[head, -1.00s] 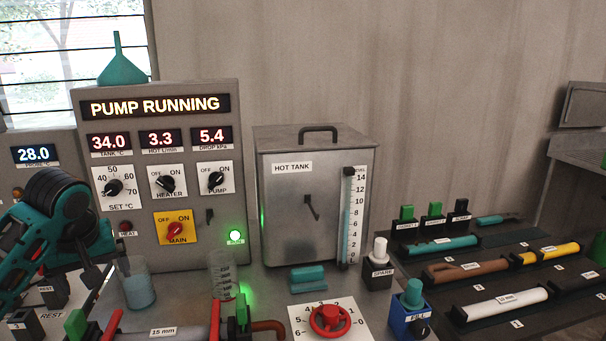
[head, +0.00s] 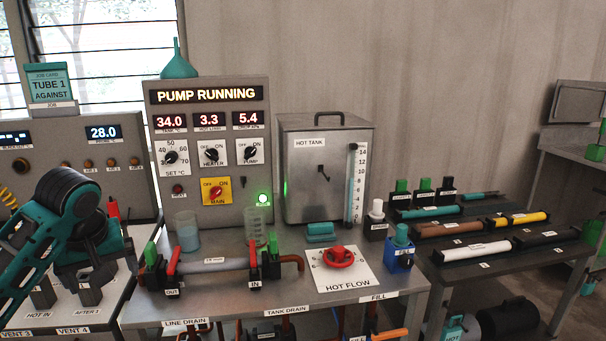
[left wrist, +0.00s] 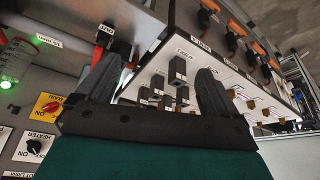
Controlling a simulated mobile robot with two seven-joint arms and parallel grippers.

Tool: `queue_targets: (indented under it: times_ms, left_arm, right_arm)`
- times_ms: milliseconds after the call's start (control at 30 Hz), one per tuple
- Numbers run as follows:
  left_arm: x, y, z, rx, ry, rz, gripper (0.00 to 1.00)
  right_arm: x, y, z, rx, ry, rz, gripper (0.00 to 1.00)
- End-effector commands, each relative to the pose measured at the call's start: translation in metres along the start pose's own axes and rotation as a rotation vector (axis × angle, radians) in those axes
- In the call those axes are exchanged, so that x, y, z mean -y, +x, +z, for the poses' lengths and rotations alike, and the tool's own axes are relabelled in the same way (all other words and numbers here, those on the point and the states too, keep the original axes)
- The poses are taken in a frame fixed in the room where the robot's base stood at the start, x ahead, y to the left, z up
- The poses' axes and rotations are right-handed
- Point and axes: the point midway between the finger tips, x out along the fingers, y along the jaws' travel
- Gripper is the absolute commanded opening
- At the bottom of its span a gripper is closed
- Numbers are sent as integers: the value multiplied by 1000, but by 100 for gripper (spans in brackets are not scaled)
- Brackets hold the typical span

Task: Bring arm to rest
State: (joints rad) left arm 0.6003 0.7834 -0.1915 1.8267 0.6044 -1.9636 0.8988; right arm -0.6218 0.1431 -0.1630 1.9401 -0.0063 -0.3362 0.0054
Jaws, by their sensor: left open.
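My left arm (head: 62,225), teal and black, comes in from the left in the head view, bent above the white panel at the left of the bench. My left gripper shows in the left wrist view (left wrist: 157,88), its two dark fingers spread apart with nothing between them. Beyond the fingers is a white panel (left wrist: 150,72) with dark blocks and labels. In the head view the fingertips are hard to make out against the arm. My right gripper is in neither view.
A pipe (head: 215,268) with red and green levers lies along the bench front, close right of my arm. A beaker (head: 187,232) and a measuring cylinder (head: 254,226) stand behind it. The control panel (head: 208,151) reads PUMP RUNNING. A hot tank (head: 300,200) stands right of it.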

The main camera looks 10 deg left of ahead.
Motion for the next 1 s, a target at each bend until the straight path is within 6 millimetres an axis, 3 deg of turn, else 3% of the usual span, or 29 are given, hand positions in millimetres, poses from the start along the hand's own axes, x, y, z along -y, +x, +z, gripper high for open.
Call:
queue_targets:
  times_ms: [33, 267, 367, 533, 667, 800, 1000]
  left_arm:
    - [-12, 22, 16, 6, 49, 29, 94]
    - [-52, 89, 72, -49, 240, 173, 94]
    - [-67, 118, 109, -82, 328, 249, 94]
    - [-86, 158, 189, -175, 479, 390, 94]
    - [-89, 171, 252, -272, 573, 479, 94]
    - [-82, 168, 308, -386, 649, 536, 94]
    - [-71, 155, 352, -504, 713, 560, 94]
  right_arm:
    - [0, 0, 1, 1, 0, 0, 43]
    - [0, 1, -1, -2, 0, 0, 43]
    - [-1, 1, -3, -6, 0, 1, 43]
    - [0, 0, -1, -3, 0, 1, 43]
    - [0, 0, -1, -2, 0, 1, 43]
    - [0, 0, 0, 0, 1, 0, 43]
    - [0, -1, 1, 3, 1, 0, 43]
